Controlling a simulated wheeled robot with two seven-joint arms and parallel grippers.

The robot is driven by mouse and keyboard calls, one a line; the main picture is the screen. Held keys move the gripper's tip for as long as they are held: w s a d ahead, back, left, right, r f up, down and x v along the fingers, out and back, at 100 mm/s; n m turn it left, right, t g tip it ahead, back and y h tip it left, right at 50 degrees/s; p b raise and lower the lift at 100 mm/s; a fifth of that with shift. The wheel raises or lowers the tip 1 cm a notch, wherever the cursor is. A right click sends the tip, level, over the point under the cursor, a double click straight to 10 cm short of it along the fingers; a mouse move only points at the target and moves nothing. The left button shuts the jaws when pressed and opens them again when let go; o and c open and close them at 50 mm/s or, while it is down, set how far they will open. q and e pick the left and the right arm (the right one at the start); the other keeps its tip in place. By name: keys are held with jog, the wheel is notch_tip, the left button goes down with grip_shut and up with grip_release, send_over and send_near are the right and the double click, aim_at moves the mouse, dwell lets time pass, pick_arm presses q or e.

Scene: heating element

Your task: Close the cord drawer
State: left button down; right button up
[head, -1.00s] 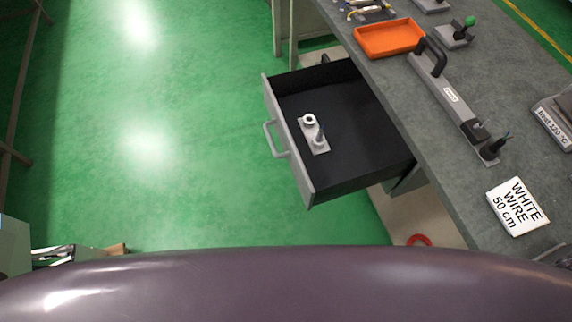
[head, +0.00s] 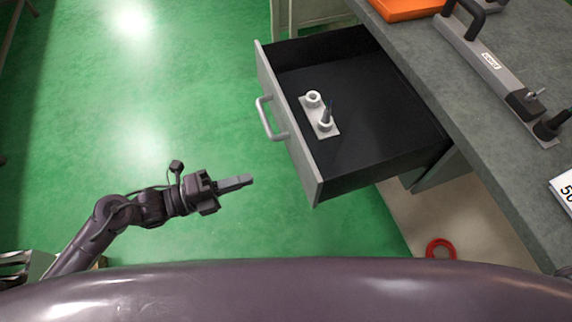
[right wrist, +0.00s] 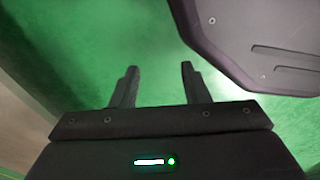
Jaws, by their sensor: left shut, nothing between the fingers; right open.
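The cord drawer (head: 386,137) is pulled open from the grey workbench, with a dark inside and a grey front panel (head: 289,125). Its bar handle (head: 269,119) faces left, towards my left arm. A pale plate with two round holders (head: 320,115) lies inside the drawer. My left gripper (head: 250,180) is shut and empty, to the lower left of the drawer front and apart from the handle. My right gripper (right wrist: 158,71) is open and empty over green floor in the right wrist view; it does not show in the head view.
The workbench top (head: 470,120) at the right carries a grey tool with a black handle (head: 490,62) and an orange tray (head: 405,8). A red ring (head: 440,249) lies below the bench. Green floor left of the drawer is clear.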

aim_at(300, 163)
pick_arm(q)
jog(key=p+x, duration=0.1)
jog(key=x, duration=0.9)
jog(key=shift+w+d, duration=0.1)
jog(key=shift+d, duration=0.1)
jog(key=shift+f, duration=0.1)
pick_arm(e)
jog(key=shift+s+d+f, duration=0.1)
jog(key=shift+s+f, duration=0.05)
jog(key=shift+s, duration=0.4)
jog(key=shift+s+d+f, duration=0.1)
jog(key=shift+s+f, duration=0.05)
jog(key=shift+s, duration=0.35)
pick_arm(q)
jog(key=shift+d, duration=0.1)
